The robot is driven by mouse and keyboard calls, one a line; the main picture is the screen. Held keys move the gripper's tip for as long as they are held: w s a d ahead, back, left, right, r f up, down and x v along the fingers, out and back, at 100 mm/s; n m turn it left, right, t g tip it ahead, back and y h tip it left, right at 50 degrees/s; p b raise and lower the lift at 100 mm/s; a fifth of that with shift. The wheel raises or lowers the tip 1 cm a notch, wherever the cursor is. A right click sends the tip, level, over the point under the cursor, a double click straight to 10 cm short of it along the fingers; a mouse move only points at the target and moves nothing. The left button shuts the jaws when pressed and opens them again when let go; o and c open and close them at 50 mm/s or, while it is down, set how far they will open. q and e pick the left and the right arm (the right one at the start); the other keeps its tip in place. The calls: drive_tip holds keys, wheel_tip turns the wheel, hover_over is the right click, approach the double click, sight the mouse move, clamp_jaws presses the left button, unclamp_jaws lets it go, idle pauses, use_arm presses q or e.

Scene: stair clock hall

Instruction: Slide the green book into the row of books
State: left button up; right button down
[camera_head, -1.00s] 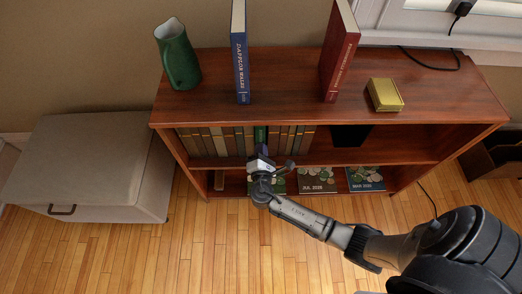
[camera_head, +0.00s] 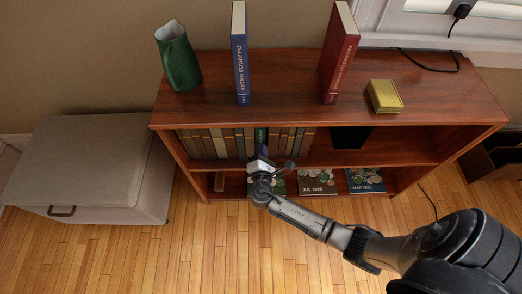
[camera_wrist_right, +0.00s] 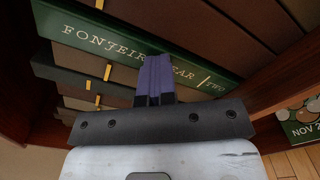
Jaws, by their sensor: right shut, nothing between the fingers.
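The green book (camera_head: 261,135) stands upright in the row of books (camera_head: 218,143) on the shelf under the top board, with brown books on both sides. In the right wrist view its green spine (camera_wrist_right: 95,38) shows pale lettering, partly covered by my fingers. My right gripper (camera_head: 262,153) is in front of this spine, and it also shows in the right wrist view (camera_wrist_right: 156,72). Its purple fingers are together with nothing between them, and their tips are at the spine. Whether they press on it I cannot tell. My left gripper is not in view.
A green pitcher (camera_head: 178,58), a blue book (camera_head: 241,60), a red book (camera_head: 338,60) and a yellow box (camera_head: 384,96) stand on top of the bookcase (camera_head: 285,115). A dark box (camera_head: 350,136) is right of the row. Magazines (camera_head: 318,181) lie below.

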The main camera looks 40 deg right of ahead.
drive_tip(key=p+v, duration=0.4)
drive_tip(key=v, duration=1.1)
drive_tip(key=shift+s+p, duration=0.15)
drive_tip(key=shift+p, duration=0.25)
drive_tip(key=shift+a, duration=0.1)
